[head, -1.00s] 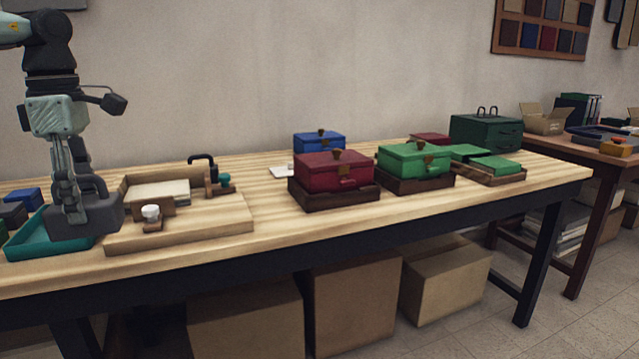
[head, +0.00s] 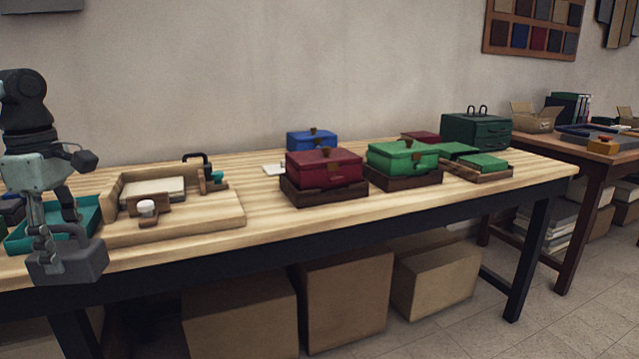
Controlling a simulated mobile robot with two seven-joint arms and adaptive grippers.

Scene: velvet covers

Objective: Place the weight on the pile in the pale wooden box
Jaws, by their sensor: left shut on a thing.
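My left gripper (head: 62,232) is at the left of the head view, shut on the handle of a dark grey weight (head: 68,263). The weight hangs upright in front of the teal tray, near the table's front edge, left of the pale wooden box. The pale wooden box (head: 118,192) sits on a pale board and has a low front with a gap. A flat pile of pale sheets (head: 153,190) lies in it. A white knob (head: 147,208) stands at the box's front. My right gripper is not in view.
A teal tray (head: 86,217) lies behind the weight. A dark clamp handle (head: 196,160) and teal knob (head: 217,177) stand at the box's right side. Red (head: 322,167), green (head: 402,157) and blue (head: 311,140) cases stand further right. Bare tabletop (head: 258,200) lies between.

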